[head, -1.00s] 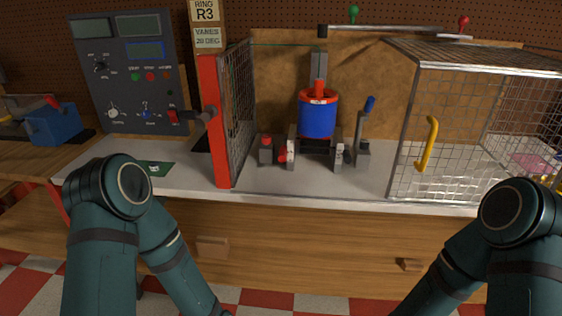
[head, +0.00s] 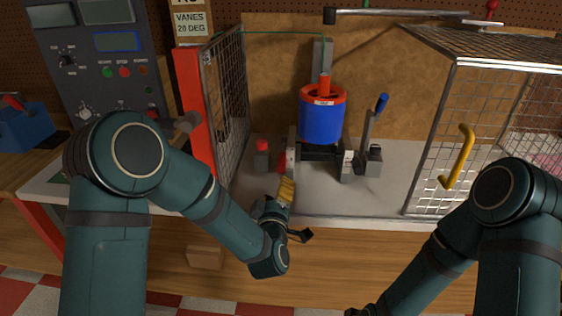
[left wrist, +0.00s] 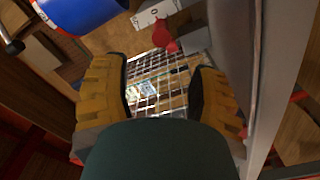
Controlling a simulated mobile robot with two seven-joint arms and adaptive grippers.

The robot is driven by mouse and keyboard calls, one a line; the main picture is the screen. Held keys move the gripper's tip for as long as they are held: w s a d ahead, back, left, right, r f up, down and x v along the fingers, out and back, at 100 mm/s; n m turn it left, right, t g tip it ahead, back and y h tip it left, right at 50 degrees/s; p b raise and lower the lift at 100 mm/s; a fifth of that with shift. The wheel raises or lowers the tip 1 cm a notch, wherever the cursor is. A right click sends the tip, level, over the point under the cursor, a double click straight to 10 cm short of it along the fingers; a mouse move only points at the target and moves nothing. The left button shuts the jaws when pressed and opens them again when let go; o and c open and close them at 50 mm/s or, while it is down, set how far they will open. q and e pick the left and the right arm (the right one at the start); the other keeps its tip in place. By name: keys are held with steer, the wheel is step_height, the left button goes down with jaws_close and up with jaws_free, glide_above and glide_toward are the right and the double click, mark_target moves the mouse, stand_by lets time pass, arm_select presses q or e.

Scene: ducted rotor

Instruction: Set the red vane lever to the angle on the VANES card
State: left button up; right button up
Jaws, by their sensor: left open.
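The VANES card (head: 190,22) reads 20 DEG on the wooden post. A small red lever (head: 282,164) sits low beside the white plate on the left side of the blue rotor duct (head: 321,122). In the left wrist view the red lever (left wrist: 163,38) shows beyond the fingertips, next to the white plate (left wrist: 152,13); I cannot read its angle. My left gripper (head: 286,189) is just in front of and below the lever, apart from it. Its yellow-padded fingers (left wrist: 160,92) are open and empty. My right gripper's fingers are out of view.
A red-framed mesh door (head: 194,110) stands open at left. A red-knobbed grey block (head: 262,153) is left of the duct, a blue-handled lever (head: 375,122) right of it. A mesh cage (head: 440,150) with a yellow handle (head: 460,155) stands at right.

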mark_target(281, 164)
arm_select(q)
steer(key=w, duration=1.2)
steer(key=shift+w+b, duration=0.35)
steer(key=shift+b, duration=0.05)
steer(key=shift+c, duration=0.4)
jaws_close()
steer(key=shift+f, duration=0.1)
